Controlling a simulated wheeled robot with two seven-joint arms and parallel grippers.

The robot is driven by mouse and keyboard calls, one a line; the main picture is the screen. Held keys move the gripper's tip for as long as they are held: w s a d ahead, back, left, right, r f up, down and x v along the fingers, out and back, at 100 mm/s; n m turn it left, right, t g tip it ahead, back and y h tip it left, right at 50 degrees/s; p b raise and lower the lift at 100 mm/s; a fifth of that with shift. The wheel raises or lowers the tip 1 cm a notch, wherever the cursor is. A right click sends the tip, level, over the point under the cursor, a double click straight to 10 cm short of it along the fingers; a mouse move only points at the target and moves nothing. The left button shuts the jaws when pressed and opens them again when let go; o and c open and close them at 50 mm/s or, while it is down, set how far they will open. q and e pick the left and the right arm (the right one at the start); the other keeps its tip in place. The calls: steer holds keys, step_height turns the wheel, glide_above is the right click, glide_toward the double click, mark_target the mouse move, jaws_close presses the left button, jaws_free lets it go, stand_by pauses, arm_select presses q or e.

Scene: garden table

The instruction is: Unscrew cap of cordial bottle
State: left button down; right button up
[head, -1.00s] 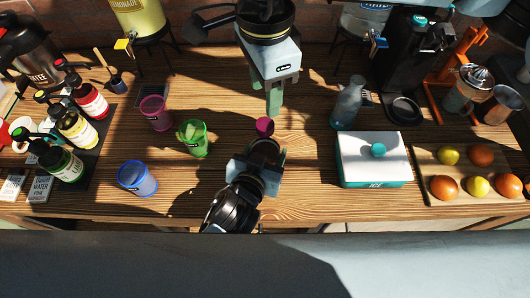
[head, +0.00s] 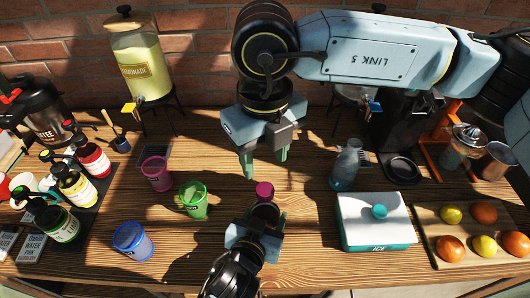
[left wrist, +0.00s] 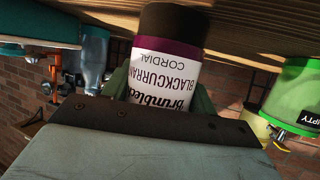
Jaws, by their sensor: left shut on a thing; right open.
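The cordial bottle (head: 265,212) has a dark body and a magenta cap (head: 265,190), which is on its top. My left gripper (head: 257,232) is shut on the bottle's body. In the left wrist view the bottle (left wrist: 165,75) shows its white blackcurrant cordial label upside down, between the green fingers; its cap is out of that view. My right gripper (head: 265,163) is open, its two green fingers pointing down and spread left and right. It shows just beyond the cap in the head view, apart from it and empty.
Green (head: 193,202), magenta (head: 157,174) and blue (head: 132,240) cups stand on the left. A glass bottle (head: 346,167) and an ice box (head: 375,222) stand on the right, beside a fruit board (head: 470,262). The table (head: 215,235) between cups and bottle is clear.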

mark_target(265, 189)
steer(key=m, duration=1.5)
steer(key=shift+f+m, duration=0.3)
steer(key=shift+f, duration=3.7)
